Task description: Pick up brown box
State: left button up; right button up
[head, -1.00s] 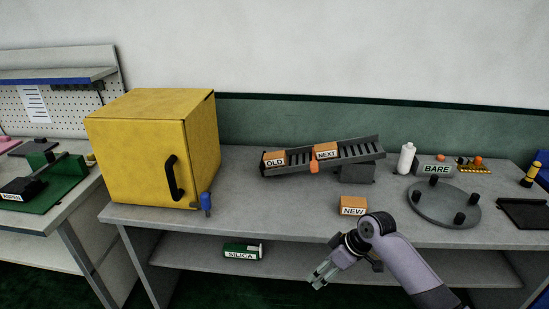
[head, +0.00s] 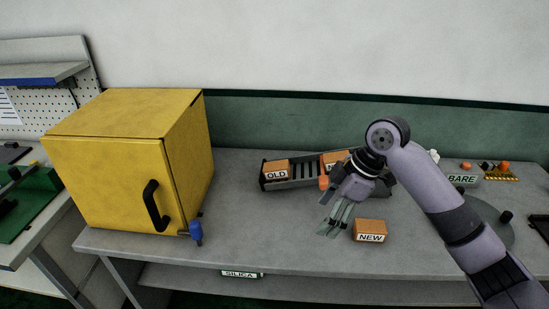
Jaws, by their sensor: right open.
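A brown box labelled NEW (head: 369,229) sits on the grey bench top, right of centre. A brown box labelled OLD (head: 275,169) sits at the left, lower end of the roller ramp (head: 305,173). A third brown box (head: 334,159) is on the ramp behind my arm, its label mostly hidden. My right gripper (head: 332,228) is open and empty above the bench, just left of the NEW box and in front of the ramp. Its fingers point down and to the left. My left gripper is not in view.
A yellow cabinet (head: 112,170) with a black handle and a blue clamp stands on the left of the bench. A round grey plate (head: 490,215) and a BARE block (head: 465,180) are at the right. A SILICA box (head: 240,273) lies on the lower shelf. Bench between cabinet and gripper is clear.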

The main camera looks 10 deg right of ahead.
aim_at(280, 169)
jog(key=i, duration=1.25)
